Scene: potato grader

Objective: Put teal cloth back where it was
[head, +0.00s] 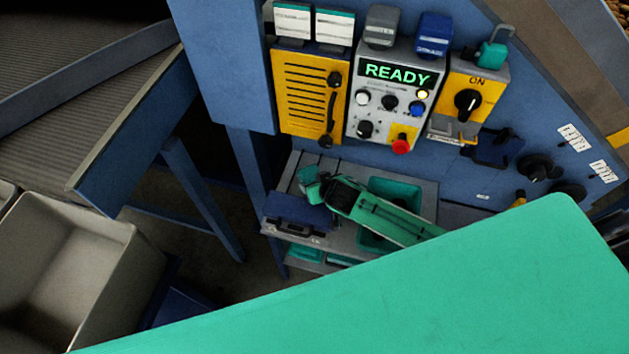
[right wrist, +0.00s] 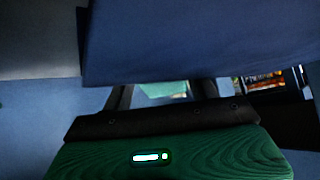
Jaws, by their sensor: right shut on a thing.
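A crumpled teal cloth (head: 311,184) is at the tip of my right gripper (head: 326,190), above the left part of a grey bench. My right gripper is shut on it, its arm reaching in from the lower right. In the right wrist view, the dark fingers of my right gripper (right wrist: 163,98) point away, with a small teal patch between them; a blue surface hides most of what lies beyond. My left gripper is not in view.
A blue case (head: 296,218) lies at the bench's left, just below the gripper. A teal bin (head: 397,187) stands behind my arm. A control panel reading READY (head: 397,75) is above. A grey bin (head: 75,265) is at left. A large teal surface hides the lower right.

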